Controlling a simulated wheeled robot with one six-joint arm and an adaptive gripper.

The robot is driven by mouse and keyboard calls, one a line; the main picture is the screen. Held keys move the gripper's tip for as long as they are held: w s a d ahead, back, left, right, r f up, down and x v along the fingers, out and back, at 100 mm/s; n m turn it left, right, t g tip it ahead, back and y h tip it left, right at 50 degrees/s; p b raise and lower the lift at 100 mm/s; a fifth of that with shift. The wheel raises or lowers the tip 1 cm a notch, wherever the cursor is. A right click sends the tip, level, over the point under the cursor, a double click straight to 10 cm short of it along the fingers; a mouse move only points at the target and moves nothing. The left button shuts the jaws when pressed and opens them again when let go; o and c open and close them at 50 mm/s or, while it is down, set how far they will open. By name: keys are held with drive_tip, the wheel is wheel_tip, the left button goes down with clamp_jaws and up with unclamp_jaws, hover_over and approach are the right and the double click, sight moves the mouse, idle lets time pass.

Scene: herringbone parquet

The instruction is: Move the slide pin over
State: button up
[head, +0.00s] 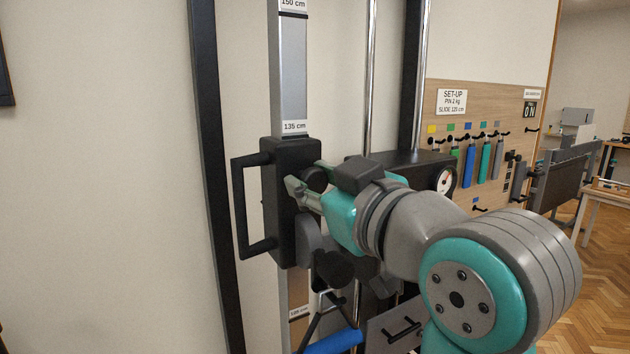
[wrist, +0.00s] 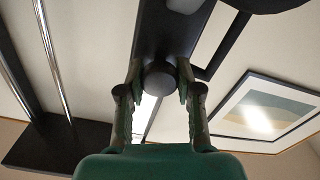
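The black slide carriage (head: 284,215) sits on a grey upright rail (head: 290,75), just below its 135 cm label. It has a black D-handle on its left side. A round dark knob, apparently the slide pin (head: 316,179), sticks out from the carriage face. My gripper (head: 305,186) reaches in from the right at the knob. In the wrist view the knob (wrist: 160,78) lies between my two fingertips, with a narrow gap seeming to show on each side. The fingers are apart, and I see no clear grip. The pin's shaft is hidden.
A set-up sign (head: 452,101) hangs on a wooden board with several coloured cylinders (head: 470,163). A round gauge (head: 446,181) is right of my wrist. A blue-gripped handle (head: 335,343) hangs below the carriage. Chrome rods (head: 370,70) and a black post (head: 209,180) flank the rail.

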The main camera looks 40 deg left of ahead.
clamp_jaws()
drive_tip(key=shift+v, duration=0.9)
drive_tip(key=o, duration=0.8)
unclamp_jaws()
drive_tip(key=shift+d, duration=0.15)
drive_tip(key=v, duration=1.2)
drive_tip(key=shift+s, duration=0.1)
